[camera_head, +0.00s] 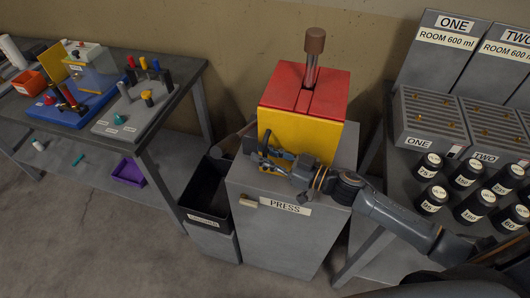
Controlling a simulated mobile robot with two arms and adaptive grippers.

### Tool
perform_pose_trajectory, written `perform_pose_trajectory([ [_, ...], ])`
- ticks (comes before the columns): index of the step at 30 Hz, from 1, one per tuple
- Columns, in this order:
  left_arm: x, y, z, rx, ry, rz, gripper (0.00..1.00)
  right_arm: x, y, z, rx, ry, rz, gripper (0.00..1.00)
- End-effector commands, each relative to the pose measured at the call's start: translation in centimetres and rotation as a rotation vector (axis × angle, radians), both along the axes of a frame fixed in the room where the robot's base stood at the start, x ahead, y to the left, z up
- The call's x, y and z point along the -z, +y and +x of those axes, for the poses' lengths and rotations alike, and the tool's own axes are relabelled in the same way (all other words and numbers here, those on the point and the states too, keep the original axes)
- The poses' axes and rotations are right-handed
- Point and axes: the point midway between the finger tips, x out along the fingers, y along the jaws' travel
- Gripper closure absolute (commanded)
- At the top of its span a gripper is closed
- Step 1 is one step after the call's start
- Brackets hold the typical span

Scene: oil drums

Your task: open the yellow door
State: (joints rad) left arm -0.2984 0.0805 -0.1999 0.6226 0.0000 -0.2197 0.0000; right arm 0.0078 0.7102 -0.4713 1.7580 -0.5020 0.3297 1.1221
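The yellow door (312,136) is the upright yellow front of the press, below its red top (290,90). It looks closed, flush with the red housing. My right gripper (263,155) lies across the lower left part of the door, with its arm coming in from the right. Its dark fingers are at the door's left side. The gripper hides the door's lower edge, and I cannot tell whether the fingers touch the door or grip anything. My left gripper is not in view.
The press stands on a grey cabinet (285,240) labelled PRESS, with a brown-knobbed lever (314,45) on top. A black bin (207,190) stands left of it. A workbench (150,150) with tools is further left. Black labelled canisters (432,200) and grey crates (432,118) fill the right table.

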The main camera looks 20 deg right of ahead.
Motion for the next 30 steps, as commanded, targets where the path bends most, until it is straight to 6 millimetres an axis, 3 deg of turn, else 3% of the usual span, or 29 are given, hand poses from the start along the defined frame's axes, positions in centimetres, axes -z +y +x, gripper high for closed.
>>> perform_pose_trajectory([
  [7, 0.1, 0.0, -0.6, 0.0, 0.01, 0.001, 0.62, 0.0, 0.0, 0.0, 0.0, 0.001, 0.001, 0.81],
  [10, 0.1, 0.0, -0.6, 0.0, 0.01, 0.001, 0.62, 0.0, 0.0, 0.0, 0.0, 0.001, 0.001, 1.0],
  [23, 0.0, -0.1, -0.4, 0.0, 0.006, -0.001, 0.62, 0.0, 0.0, -0.2, -0.014, 0.001, -0.001, 1.0],
  [30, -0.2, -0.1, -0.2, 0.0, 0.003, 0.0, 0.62, 0.1, 0.4, -1.8, -0.112, 0.003, -0.004, 1.0],
])
